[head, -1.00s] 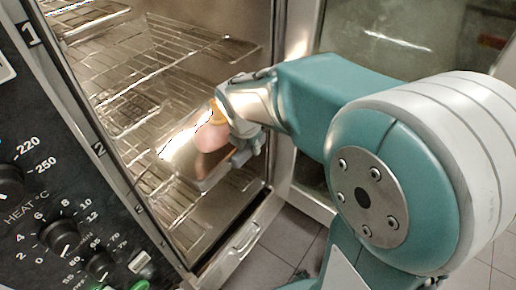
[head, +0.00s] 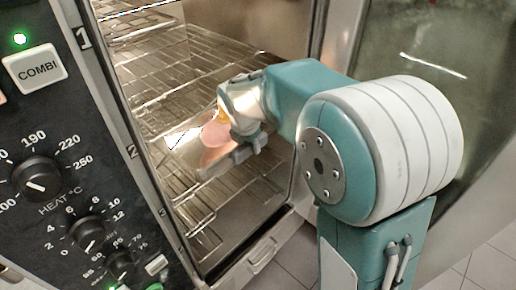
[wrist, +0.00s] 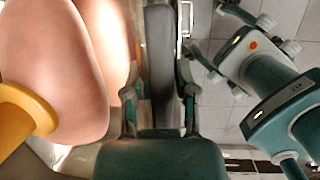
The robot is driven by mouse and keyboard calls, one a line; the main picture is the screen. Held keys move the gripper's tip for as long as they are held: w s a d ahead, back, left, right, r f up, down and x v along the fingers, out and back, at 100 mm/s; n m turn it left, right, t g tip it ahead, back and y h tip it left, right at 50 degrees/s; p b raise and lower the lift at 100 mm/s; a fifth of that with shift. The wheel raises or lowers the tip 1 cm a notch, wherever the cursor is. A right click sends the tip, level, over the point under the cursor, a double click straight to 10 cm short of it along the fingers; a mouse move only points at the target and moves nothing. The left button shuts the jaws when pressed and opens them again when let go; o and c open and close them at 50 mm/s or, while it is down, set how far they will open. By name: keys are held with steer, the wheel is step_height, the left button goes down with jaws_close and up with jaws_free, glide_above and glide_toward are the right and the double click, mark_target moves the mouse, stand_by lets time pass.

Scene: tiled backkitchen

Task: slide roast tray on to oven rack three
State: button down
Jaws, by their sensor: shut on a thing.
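The roast tray (head: 183,137) is inside the open oven's mouth, with a pink roast (head: 213,132) on it. My gripper (head: 250,150) is shut on the tray's near side. In the wrist view, the gripper (wrist: 159,100) has the dark grey tray rim (wrist: 160,50) between its fingers. The roast (wrist: 80,60) fills the left of that view, with a yellow end piece (wrist: 22,122). A wire rack (head: 200,208) by the label 3 (head: 163,212) shows below the tray. Whether the tray touches a rack I cannot tell.
The oven control panel (head: 60,150) stands at the left, with rack labels along its edge. A higher wire rack (head: 160,60) is above the tray. The open glass door (head: 400,50) is at the right. Tiled floor (head: 285,255) lies below.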

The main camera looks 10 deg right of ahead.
steer(key=shift+w+a, duration=1.05)
steer(key=shift+w, duration=0.5)
steer(key=shift+w+a, duration=1.05)
steer(key=shift+w, duration=0.5)
steer(key=shift+w+a, duration=1.05)
steer(key=shift+w, duration=0.5)
steer(key=shift+f, duration=0.65)
steer(key=shift+c, duration=1.6)
jaws_free()
steer(key=shift+s, duration=0.1)
steer(key=shift+d, duration=0.1)
steer(key=shift+f, duration=0.15)
steer(key=v, duration=1.2)
